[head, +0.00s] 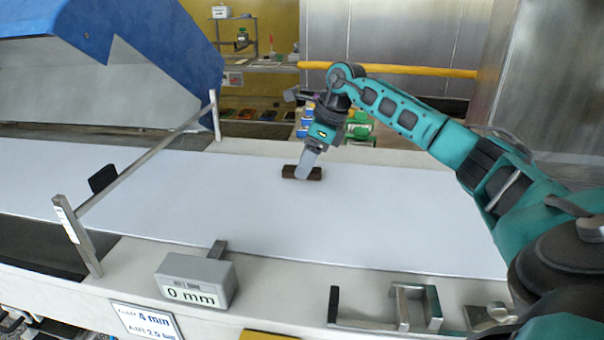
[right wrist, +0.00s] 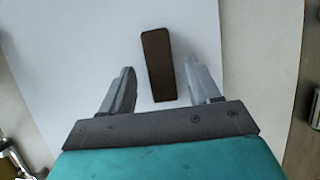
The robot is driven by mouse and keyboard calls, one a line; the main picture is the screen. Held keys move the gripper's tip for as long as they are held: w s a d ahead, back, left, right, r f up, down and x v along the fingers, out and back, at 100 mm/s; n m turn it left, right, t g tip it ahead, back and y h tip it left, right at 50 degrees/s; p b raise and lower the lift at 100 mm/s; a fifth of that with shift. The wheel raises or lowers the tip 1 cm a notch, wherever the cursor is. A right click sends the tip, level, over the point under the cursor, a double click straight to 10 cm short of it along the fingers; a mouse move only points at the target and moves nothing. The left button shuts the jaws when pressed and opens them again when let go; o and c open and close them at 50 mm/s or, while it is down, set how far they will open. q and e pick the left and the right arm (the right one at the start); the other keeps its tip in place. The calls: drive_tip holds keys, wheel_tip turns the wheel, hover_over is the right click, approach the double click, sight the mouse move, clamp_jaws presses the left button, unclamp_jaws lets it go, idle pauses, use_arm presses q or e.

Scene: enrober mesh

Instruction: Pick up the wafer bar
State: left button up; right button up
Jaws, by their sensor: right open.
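The wafer bar (head: 289,172) is a small dark brown block lying on the white belt (head: 400,215). It also shows in the right wrist view (right wrist: 158,65), upright in the picture and slightly tilted. My right gripper (head: 306,172) comes down over the bar from the upper right. In the right wrist view its two fingers (right wrist: 162,82) are apart, one to each side of the bar's near end, with a gap on both sides. In the head view a finger hides part of the bar. My left gripper is not in view.
A grey bar frame (head: 140,165) stands across the belt at left, beside a blue-topped machine (head: 150,45). A grey box marked 0 mm (head: 197,280) and metal brackets (head: 385,308) sit on the near edge. The belt around the bar is clear.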

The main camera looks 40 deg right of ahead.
drive_tip(key=shift+w+a+f, duration=0.15)
drive_tip(key=shift+w+f, duration=0.05)
drive_tip(key=shift+f, duration=0.45)
drive_tip(key=shift+c, duration=0.3)
drive_tip(key=c, duration=0.8)
drive_tip(key=shift+r, duration=0.15)
drive_tip(key=shift+c, duration=0.2)
